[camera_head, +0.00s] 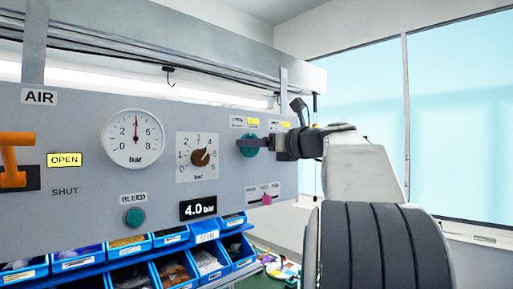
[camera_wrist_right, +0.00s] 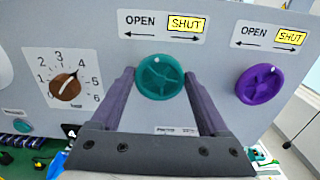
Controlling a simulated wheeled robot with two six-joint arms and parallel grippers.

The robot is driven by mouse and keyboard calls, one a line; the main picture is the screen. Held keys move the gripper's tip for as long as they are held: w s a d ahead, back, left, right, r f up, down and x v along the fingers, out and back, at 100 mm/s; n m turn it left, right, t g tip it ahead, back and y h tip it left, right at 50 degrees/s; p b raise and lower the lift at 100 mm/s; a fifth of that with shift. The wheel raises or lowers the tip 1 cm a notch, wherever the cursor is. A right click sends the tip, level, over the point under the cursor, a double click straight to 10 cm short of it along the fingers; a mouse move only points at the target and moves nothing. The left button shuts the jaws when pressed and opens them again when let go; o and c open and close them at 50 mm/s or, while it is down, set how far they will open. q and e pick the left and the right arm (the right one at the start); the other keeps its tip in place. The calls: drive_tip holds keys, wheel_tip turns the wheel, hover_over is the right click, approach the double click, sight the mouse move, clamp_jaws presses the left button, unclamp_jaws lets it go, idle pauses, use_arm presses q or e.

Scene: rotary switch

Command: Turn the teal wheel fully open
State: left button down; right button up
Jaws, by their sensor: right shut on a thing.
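The teal wheel (camera_wrist_right: 160,77) is a round spoked knob on the grey panel. A label above it reads OPEN on the left and SHUT on the right, with SHUT lit yellow (camera_wrist_right: 187,24). My right gripper (camera_wrist_right: 159,80) is shut on the teal wheel, with one finger at each side of its rim. In the head view the teal wheel (camera_head: 246,147) shows at the panel's right part, and the right gripper (camera_head: 258,143) reaches it from the right and covers part of it. My left gripper is in neither view.
A purple wheel (camera_wrist_right: 260,84) with its own OPEN/SHUT label is close to the right of the teal one. A brown dial (camera_head: 201,157) is to the left. A pink slider (camera_head: 267,199) and a 4.0 bar display (camera_head: 198,209) are lower. Blue bins (camera_head: 129,246) stand below the panel.

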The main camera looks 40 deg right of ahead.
drive_tip(key=n+b, duration=0.3)
drive_tip(key=n, duration=0.7)
drive_tip(key=n+b, duration=0.4)
drive_tip(key=n, duration=0.6)
drive_tip(key=f+n+b, duration=0.1)
drive_tip(key=n+b, duration=0.3)
drive_tip(key=n, duration=0.6)
drive_tip(key=shift+a+f, duration=0.1)
drive_tip(key=shift+a, duration=0.05)
drive_tip(key=shift+n+b, duration=0.35)
drive_tip(key=shift+n, duration=1.65)
drive_tip(key=o, duration=1.2)
drive_tip(key=shift+o, duration=0.2)
